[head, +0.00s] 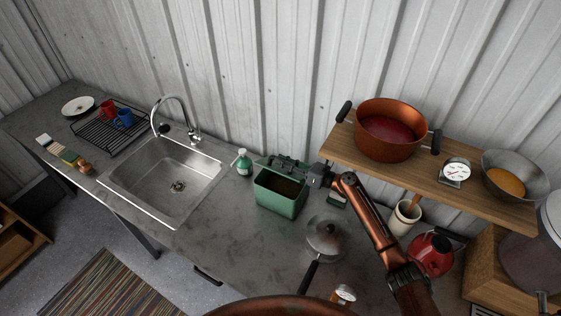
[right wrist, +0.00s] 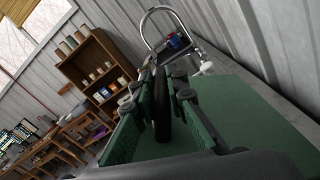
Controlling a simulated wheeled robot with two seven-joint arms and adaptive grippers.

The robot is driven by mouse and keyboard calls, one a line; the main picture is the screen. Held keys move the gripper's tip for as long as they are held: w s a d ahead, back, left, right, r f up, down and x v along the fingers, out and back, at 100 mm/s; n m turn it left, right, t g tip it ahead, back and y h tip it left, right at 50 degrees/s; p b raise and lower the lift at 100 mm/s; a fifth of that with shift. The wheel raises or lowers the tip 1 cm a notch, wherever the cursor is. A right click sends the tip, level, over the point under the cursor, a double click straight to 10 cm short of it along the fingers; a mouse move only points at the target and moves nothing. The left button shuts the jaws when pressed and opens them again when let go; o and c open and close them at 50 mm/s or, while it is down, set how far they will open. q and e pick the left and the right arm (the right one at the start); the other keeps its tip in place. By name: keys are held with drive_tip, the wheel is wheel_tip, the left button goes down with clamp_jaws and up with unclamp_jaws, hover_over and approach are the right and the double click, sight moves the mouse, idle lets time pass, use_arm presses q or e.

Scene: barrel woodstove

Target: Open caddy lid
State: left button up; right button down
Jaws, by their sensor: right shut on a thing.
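The green caddy (head: 281,197) stands on the counter right of the sink, with its top open and its dark inside showing in the head view. My right gripper (head: 283,163) reaches in from the right, along the caddy's back edge. In the right wrist view its fingers (right wrist: 160,105) are on either side of a black bar-like handle (right wrist: 162,112), shut on it. The green lid (right wrist: 245,115) spreads flat beneath and to the right of the fingers there. In the head view the gripper largely hides the lid. My left gripper is not in view.
A green bottle (head: 242,162) stands close left of the caddy, and a lidded pan (head: 326,237) stands to its right. A wooden shelf (head: 437,180) with a copper pot (head: 388,130) overhangs the right side. The sink (head: 165,178) is at left. Counter in front of the caddy is clear.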

drive_tip(key=shift+w+d+r+m+p, duration=0.2)
drive_tip(key=shift+w+r+m+p, duration=0.1)
drive_tip(key=shift+r+m+p, duration=0.1)
drive_tip(key=c, duration=1.9)
unclamp_jaws()
drive_tip(key=shift+d+f, duration=0.1)
drive_tip(key=shift+c, duration=0.2)
drive_tip(key=v, duration=1.2)
drive_tip(key=shift+w, duration=0.1)
